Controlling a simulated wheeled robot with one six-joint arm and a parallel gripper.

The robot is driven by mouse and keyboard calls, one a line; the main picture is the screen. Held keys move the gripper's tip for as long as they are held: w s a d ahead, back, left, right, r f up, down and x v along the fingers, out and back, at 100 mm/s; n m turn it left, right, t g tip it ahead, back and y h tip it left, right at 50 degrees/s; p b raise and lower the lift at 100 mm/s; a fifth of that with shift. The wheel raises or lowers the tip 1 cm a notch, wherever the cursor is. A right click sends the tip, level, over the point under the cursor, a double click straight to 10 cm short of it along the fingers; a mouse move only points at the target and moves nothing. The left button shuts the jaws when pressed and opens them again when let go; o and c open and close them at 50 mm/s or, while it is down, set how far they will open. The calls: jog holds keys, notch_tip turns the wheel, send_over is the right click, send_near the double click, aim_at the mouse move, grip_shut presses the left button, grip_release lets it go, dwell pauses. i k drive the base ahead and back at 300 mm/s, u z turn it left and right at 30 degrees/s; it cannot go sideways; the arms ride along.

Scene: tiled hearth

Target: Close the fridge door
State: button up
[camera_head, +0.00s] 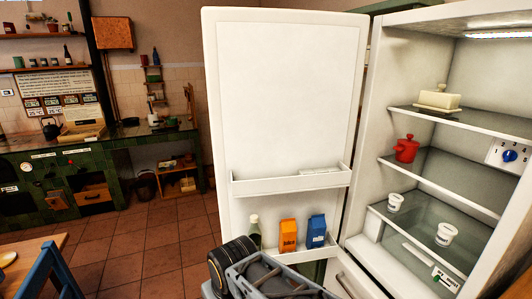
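The white fridge door (283,95) stands wide open in the middle of the view, its inner face toward me. Its hinge side is on the right, beside the fridge body (376,110). An upper door shelf (290,184) looks nearly empty. The lower door shelf (300,253) holds a bottle (255,230), an orange carton (288,235) and a blue carton (316,231). Part of my arm shows at the bottom centre, in front of the door's lower part and hiding some of it. My gripper's fingers are not visible.
Fridge shelves hold a butter dish (439,98), a red pot (406,149) and two white tubs (445,234). Tiled floor (150,240) is open left of the door. A table (30,258) and blue chair (52,275) stand lower left; a green counter (90,150) lies behind.

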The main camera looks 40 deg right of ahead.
aim_at(284, 86)
jog(key=u, duration=0.05)
jog(key=i, duration=3.55)
jog(key=z, duration=2.9)
